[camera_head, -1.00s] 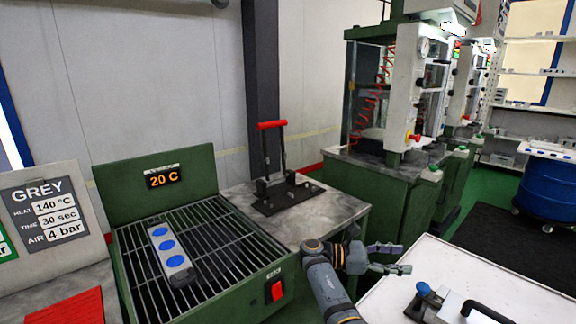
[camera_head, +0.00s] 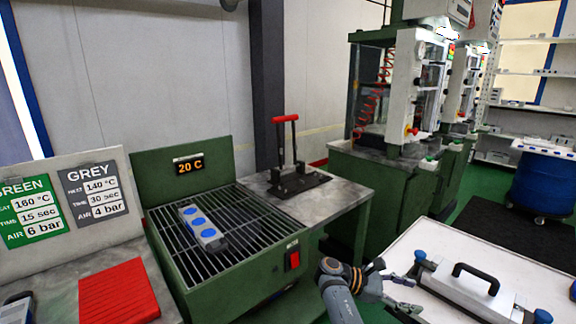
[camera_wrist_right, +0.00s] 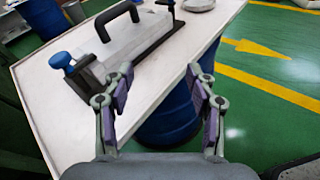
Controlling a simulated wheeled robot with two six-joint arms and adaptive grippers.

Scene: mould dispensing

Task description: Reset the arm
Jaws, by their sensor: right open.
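My right gripper (camera_head: 389,283) is open and empty in the head view, low and right of centre, beside the left end of the white table (camera_head: 434,240). In the right wrist view the two fingers of the right gripper (camera_wrist_right: 162,92) stand apart with nothing between them; the table edge and a blue drum lie behind them. A grey metal mould with a black handle and blue knobs (camera_head: 462,291) lies on the table, apart from the gripper. It also shows in the right wrist view (camera_wrist_right: 135,45). My left gripper is not in view.
A green heater box with a grille (camera_head: 187,252) carries a grey mould piece with blue circles (camera_head: 203,228). Behind stand a red-handled lever press (camera_head: 297,180) and green presses (camera_head: 385,185). A red mat (camera_head: 117,293) lies at left. Open floor separates the heater bench from the white table.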

